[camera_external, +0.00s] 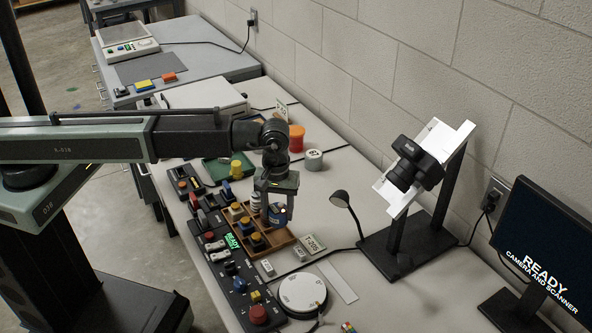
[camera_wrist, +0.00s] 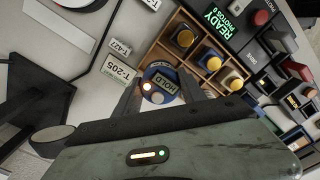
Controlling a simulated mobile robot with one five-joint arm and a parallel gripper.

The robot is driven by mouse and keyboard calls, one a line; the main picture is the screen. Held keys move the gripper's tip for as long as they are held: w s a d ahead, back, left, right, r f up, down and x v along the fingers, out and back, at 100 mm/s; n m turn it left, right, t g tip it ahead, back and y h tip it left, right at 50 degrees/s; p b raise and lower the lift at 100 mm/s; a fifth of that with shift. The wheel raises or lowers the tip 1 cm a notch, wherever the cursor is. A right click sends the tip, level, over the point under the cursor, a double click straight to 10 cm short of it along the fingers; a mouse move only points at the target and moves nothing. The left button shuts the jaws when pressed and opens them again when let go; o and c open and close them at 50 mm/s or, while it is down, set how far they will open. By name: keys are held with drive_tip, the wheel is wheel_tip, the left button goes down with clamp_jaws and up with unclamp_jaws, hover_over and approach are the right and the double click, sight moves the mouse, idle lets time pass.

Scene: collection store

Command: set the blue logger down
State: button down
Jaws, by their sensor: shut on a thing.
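The blue logger (camera_external: 277,214) is between the fingers of my gripper (camera_external: 274,205), which is shut on it. In the wrist view the logger (camera_wrist: 160,84) shows a round blue top with a HOLD label and a small glowing light, with a finger of my gripper (camera_wrist: 158,98) on each side. It is at the rear edge of a wooden compartment tray (camera_external: 282,243), also in the wrist view (camera_wrist: 192,72). Several yellow-topped units, such as one (camera_wrist: 209,60), sit in the tray. I cannot tell whether the logger touches anything beneath.
A T-205 tag (camera_external: 311,244) lies beside the tray. A round white device (camera_external: 302,291), a small lamp (camera_external: 340,199) and a camera on a stand (camera_external: 413,168) stand nearby. A black control panel (camera_external: 238,290) runs along the front. The bench's back right is partly clear.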

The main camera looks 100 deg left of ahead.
sight(278, 207)
drive_tip(key=shift+f+b, duration=2.6)
drive_tip(key=shift+f, duration=0.85)
drive_tip(key=c, duration=0.7)
unclamp_jaws()
drive_tip(key=shift+r, duration=0.1)
drive_tip(key=shift+o, duration=0.2)
drive_tip(key=shift+r, duration=0.1)
wheel_tip(278, 207, up, 12)
drive_tip(key=p, duration=1.2)
drive_tip(key=shift+r+p, duration=0.2)
drive_tip(key=shift+p, duration=0.2)
drive_tip(key=s+d+m, duration=1.3)
drive_tip(key=d+m, duration=0.5)
drive_tip(key=m, duration=0.1)
drive_tip(key=shift+f, duration=0.15)
